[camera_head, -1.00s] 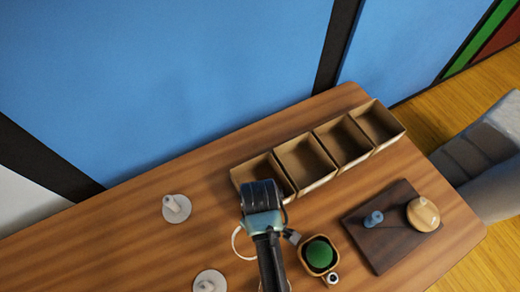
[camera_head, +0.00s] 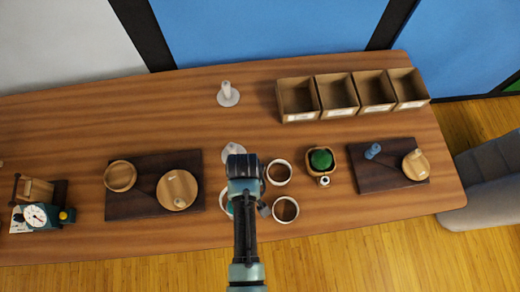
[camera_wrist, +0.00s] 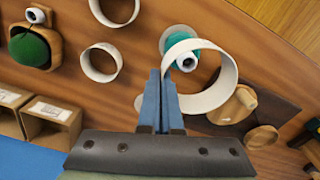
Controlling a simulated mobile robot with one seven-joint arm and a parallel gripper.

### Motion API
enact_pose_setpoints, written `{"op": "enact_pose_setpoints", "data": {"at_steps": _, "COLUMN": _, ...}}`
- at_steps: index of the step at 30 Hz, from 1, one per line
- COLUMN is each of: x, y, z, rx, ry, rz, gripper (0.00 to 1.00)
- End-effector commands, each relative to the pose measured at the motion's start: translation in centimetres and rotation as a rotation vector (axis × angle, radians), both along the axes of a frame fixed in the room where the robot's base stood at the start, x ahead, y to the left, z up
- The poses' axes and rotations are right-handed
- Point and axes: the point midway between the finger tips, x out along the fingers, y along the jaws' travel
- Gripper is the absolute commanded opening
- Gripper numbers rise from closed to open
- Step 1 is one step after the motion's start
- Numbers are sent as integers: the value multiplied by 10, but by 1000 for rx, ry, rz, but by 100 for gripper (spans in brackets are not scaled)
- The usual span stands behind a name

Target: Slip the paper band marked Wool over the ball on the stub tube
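My gripper (camera_wrist: 163,88) is shut on a white paper band (camera_wrist: 214,98), pinching one side of its wall. No marking can be read on it. A teal ball (camera_wrist: 179,37) with a white tube end at its middle stands on a pale round base. In the wrist view the ball shows partly through the band and partly past its far rim; I cannot tell whether the band is above it or around it. In the head view my gripper (camera_head: 243,168) hides most of the teal ball (camera_head: 226,206) and the band.
Two loose bands (camera_head: 279,172) (camera_head: 285,209) lie right of my gripper. Beyond them are a green ball (camera_head: 321,159) in a wooden holder and a dark board (camera_head: 392,182). Stub tubes (camera_head: 228,96) (camera_head: 233,149) stand behind; open boxes (camera_head: 298,98) line the back right. Another board (camera_head: 150,163) lies left.

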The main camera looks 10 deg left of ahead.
Motion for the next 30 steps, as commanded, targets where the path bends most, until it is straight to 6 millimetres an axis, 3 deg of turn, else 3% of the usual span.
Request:
{"op": "enact_pose_setpoints", "data": {"at_steps": 11, "x": 0, "y": 2, "z": -12, "rx": 0, "ry": 0, "rz": 3, "gripper": 0}}
{"op": "enact_pose_setpoints", "data": {"at_steps": 30, "x": -1, "y": 2, "z": -56, "rx": -1, "ry": 1, "rz": 3, "gripper": 0}}
